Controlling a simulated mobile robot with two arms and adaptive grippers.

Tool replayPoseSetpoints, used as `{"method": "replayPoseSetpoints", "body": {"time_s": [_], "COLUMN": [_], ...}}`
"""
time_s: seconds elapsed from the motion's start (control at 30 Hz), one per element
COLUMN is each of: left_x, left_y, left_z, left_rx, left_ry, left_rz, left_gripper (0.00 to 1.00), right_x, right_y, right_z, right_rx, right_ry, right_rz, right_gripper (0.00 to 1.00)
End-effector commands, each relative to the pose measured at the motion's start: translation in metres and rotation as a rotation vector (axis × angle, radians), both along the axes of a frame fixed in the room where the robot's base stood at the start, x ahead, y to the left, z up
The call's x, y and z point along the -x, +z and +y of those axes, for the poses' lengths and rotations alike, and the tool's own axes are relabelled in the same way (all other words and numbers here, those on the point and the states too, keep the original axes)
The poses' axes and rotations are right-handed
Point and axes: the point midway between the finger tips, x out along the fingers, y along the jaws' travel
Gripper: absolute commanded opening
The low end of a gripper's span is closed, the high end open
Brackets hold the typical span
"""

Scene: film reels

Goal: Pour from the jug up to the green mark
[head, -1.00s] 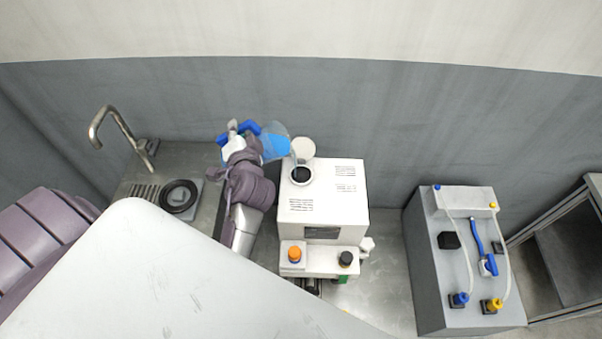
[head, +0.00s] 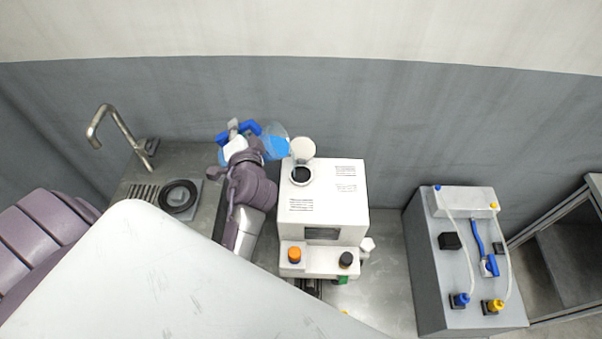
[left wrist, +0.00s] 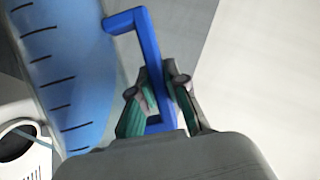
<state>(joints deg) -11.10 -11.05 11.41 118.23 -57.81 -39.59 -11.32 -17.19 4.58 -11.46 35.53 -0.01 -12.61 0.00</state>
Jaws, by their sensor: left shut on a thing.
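The clear jug (head: 275,142) holds blue liquid and is tilted beside the open filler hole (head: 301,174) on top of the white machine (head: 348,195). My left gripper (left wrist: 158,92) is shut on the jug's blue handle (left wrist: 150,55). In the left wrist view, the jug (left wrist: 70,70) shows dark scale lines. A thin pale blue streak crosses the hole (left wrist: 14,142) there; I cannot tell whether it is liquid still running. A small green patch (head: 342,280) shows low on the machine's front; I cannot tell whether it is the green mark. My right gripper is out of view.
A round pale lid (head: 303,148) stands up behind the hole. Orange (head: 294,255) and black (head: 346,259) knobs sit on the machine's front. A tap (head: 120,125) and a black ring (head: 179,196) are at the left. A grey unit with tubes (head: 436,285) stands at the right.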

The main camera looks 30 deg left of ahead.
Motion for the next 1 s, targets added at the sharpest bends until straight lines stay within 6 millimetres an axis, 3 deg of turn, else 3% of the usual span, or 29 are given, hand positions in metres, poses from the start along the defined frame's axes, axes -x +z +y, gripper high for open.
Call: {"method": "replayPoseSetpoints", "body": {"time_s": [1.0], "left_x": [-0.0051], "left_y": [0.0003], "left_z": [-0.0112], "left_rx": [-0.028], "left_ry": [0.006], "left_rz": [0.009], "left_gripper": [0.00], "right_x": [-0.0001], "right_y": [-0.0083], "right_z": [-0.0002], "right_rx": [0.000], "right_ry": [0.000], "right_rz": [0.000], "right_gripper": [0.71]}}
